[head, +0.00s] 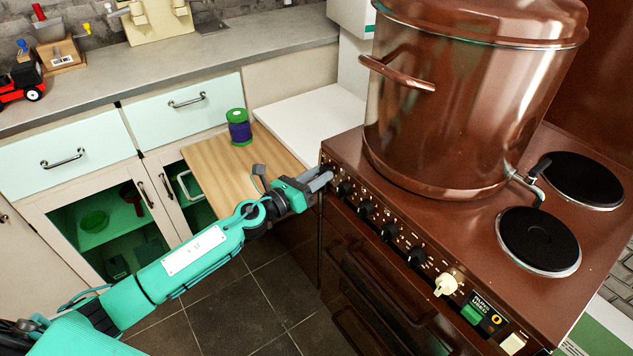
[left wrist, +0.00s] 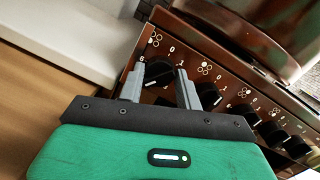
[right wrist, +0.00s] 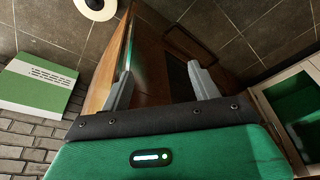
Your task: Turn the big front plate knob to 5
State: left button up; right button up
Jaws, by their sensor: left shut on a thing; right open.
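A row of black knobs runs along the front panel (head: 403,241) of the brown stove. My left gripper (head: 324,179) is at the left end of this row. In the left wrist view, my left gripper (left wrist: 158,88) has its fingers on either side of the leftmost black knob (left wrist: 158,72) and is shut on it. Small dot symbols and a 0 are printed above that knob. The pointer's exact setting is hard to read. I cannot tell from the symbols which plate it serves. My right gripper (right wrist: 162,85) is open and empty in the right wrist view.
A large copper pot (head: 440,110) stands on the stove's left side, above the knobs. Two black plates (head: 538,241) are bare on the right. A cream knob (head: 446,284) sits further right.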

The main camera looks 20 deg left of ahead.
pick_arm(q)
jog(key=shift+d+m+b, duration=0.1)
jog(key=shift+m+b, duration=0.3)
jog(key=shift+m, duration=0.4)
pick_arm(e)
jog(key=shift+w+v, duration=0.1)
jog(key=shift+v, duration=0.5)
jog(key=shift+w+v, duration=0.15)
jog(key=shift+v, duration=0.5)
pick_arm(q)
jog(key=o, duration=0.9)
jog(key=shift+o, duration=0.2)
jog(key=shift+s, duration=0.1)
